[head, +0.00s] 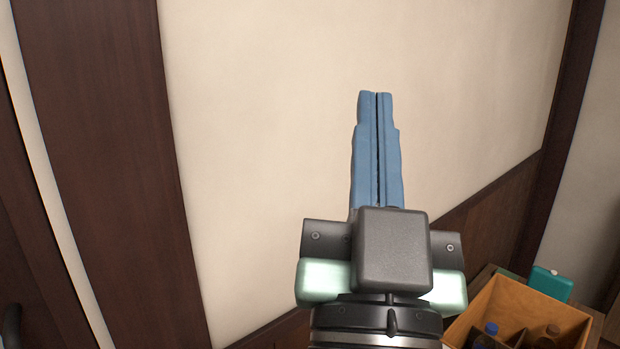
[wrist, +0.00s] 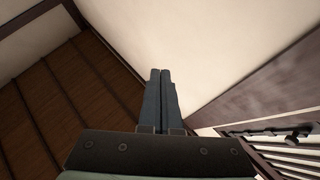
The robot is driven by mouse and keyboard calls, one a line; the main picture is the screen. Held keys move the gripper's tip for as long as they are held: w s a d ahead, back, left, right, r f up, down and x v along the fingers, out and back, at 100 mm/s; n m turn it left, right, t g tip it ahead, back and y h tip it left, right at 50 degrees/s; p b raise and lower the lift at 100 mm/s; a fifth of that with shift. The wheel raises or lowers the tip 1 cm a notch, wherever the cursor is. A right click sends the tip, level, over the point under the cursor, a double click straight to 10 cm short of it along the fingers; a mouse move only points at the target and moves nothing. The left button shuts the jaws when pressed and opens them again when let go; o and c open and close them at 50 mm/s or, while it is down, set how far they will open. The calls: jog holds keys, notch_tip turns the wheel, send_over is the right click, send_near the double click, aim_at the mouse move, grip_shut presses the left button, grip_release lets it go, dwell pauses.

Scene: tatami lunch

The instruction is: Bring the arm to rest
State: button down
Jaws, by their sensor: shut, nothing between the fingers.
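My gripper (head: 376,95) stands upright in the middle of the head view, with its two blue fingers pressed together and nothing between them. It is raised in front of a cream wall (head: 270,130) and touches no object that I can see. In the wrist view the shut fingers (wrist: 160,73) point away from the camera, toward the cream wall.
A wooden box (head: 570,312) with bottles, one with a blue cap (head: 491,328), stands at the lower right, a teal object (head: 550,284) behind it. A dark wooden post (head: 105,150) is at left. The wrist view shows brown boards (wrist: 60,105) and a pale slatted piece (wrist: 290,150).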

jog(key=s+a+r+n+t+y+p, duration=0.2)
jog(key=s+a+r+n+y, duration=0.15)
jog(key=a+r, duration=0.4)
notch_tip(320, 180, up, 20)
jog(key=d+p, duration=0.2)
jog(key=p, duration=1.5)
jog(key=shift+w+f+p, duration=0.2)
jog(key=shift+w+p, duration=0.05)
jog(key=shift+p, duration=0.1)
